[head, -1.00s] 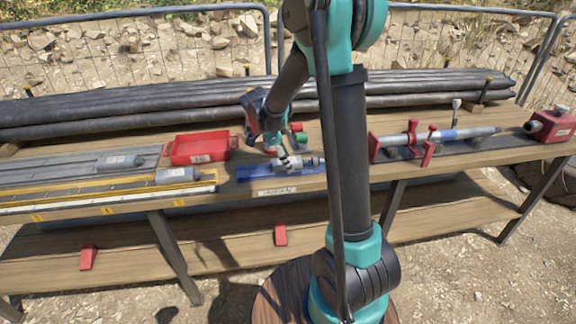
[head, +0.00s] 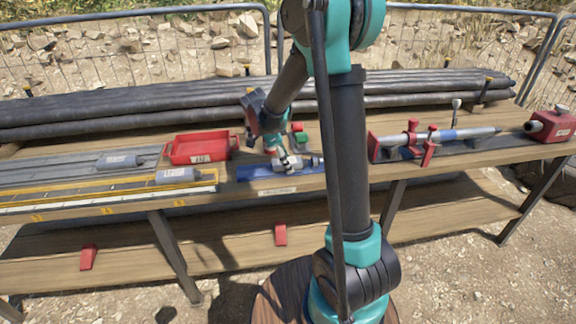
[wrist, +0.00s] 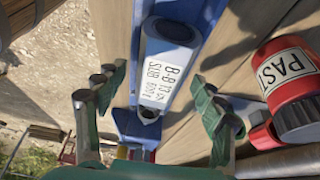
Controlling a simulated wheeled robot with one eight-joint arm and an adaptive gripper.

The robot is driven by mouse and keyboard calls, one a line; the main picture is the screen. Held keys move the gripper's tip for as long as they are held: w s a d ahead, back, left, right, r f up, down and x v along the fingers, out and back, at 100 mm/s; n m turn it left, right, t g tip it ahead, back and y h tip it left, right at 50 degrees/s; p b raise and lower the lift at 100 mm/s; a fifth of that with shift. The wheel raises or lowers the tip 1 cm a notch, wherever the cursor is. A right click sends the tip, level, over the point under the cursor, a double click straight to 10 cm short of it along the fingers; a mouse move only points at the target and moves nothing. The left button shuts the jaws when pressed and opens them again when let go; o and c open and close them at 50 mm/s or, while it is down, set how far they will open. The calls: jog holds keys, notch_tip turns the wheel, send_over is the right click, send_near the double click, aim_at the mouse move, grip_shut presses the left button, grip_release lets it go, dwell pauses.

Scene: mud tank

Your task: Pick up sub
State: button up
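The sub, a grey cylinder with a white label, lies in a blue cradle (head: 250,173) at the front middle of the bench. In the wrist view the sub (wrist: 168,70) shows its label, and the blue cradle (wrist: 207,12) runs beneath it. My gripper (wrist: 162,98) is open, with one green-padded finger on each side of the sub. A gap shows between each finger and the sub, so it is not gripped. In the head view my gripper (head: 286,162) is low over the cradle and partly hides the sub (head: 308,162).
A red tray (head: 200,149) and two more grey cylinders (head: 120,161) (head: 177,174) are to the left. A red clamp fixture (head: 412,140) is right, with black pipes (head: 150,110) behind.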

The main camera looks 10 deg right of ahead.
grip_shut()
jog(key=shift+r, duration=0.1)
dwell(0.4)
